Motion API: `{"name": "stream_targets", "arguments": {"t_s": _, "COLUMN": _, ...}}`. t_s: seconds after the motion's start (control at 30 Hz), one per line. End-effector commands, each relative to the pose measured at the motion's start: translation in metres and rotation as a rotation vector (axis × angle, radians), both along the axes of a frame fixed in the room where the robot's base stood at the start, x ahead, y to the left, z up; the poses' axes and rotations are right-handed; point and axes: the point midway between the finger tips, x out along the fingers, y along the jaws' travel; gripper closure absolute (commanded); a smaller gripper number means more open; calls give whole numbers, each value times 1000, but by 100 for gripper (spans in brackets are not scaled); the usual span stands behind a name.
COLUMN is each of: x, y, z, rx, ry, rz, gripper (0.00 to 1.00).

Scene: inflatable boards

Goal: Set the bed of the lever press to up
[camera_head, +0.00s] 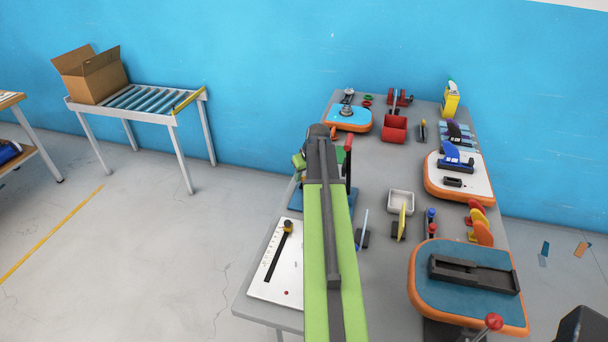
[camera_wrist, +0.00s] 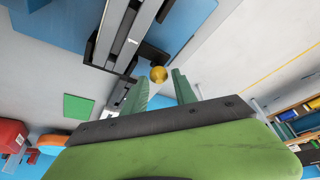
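The lever press appears to be the dark metal frame (camera_wrist: 113,36) on a blue base (camera_wrist: 70,20) in the wrist view. A yellow ball knob (camera_wrist: 158,74) sits beside its lower end. My gripper (camera_wrist: 161,79) has its two green fingers apart, with the knob at or just beyond the gap between their tips. I cannot tell whether they touch it. In the head view my green arm covers most of this device; its blue base (camera_head: 297,200) and a dark upright (camera_head: 348,165) with red show beside the arm. The bed's height cannot be told.
A white board (camera_head: 268,283) with a slider lies left of my arm. A blue-topped, orange-edged board (camera_head: 425,290) with a black channel is at right. A white tray (camera_head: 400,213), red bin (camera_head: 394,134) and other devices crowd the grey table. Floor at left is open.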

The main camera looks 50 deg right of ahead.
Motion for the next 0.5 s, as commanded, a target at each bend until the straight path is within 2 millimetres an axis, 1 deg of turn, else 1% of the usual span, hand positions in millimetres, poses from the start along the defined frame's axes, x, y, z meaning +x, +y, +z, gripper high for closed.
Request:
{"name": "stream_targets", "arguments": {"t_s": 0.17, "x": -6, "y": 2, "z": 19, "rx": 0, "ry": 1, "rz": 0, "gripper": 67}}
{"name": "stream_targets", "arguments": {"t_s": 0.27, "x": -12, "y": 4, "z": 38, "rx": 1, "ry": 1, "rz": -1, "gripper": 67}}
{"name": "stream_targets", "arguments": {"t_s": 0.5, "x": -33, "y": 11, "z": 93, "rx": 0, "ry": 0, "rz": -1, "gripper": 67}}
